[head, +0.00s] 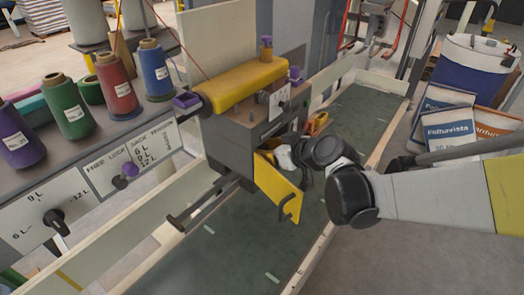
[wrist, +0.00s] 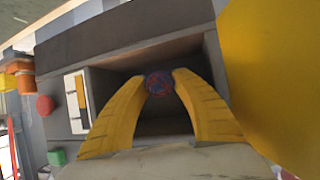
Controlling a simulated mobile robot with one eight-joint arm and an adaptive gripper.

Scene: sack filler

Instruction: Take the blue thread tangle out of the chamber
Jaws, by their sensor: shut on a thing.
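The blue thread tangle (wrist: 159,84) shows in the wrist view as a small round blue ball with some reddish threads, between the tips of my yellow fingers. My gripper (wrist: 160,82) is shut on it, at the mouth of the dark chamber (wrist: 120,78). The chamber's yellow door (wrist: 265,75) stands open at the right of the wrist view. In the head view the open yellow door (head: 279,190) hangs on the front of the sewing head, and my arm reaches in beside it. The fingers and the tangle are hidden there.
Thread cones (head: 117,80) stand on the counter at left, above a panel with knobs (head: 55,220). A green conveyor bed (head: 235,240) runs under the machine between pale side rails. Printed sacks (head: 445,115) and a blue-white bin (head: 470,70) stand at right.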

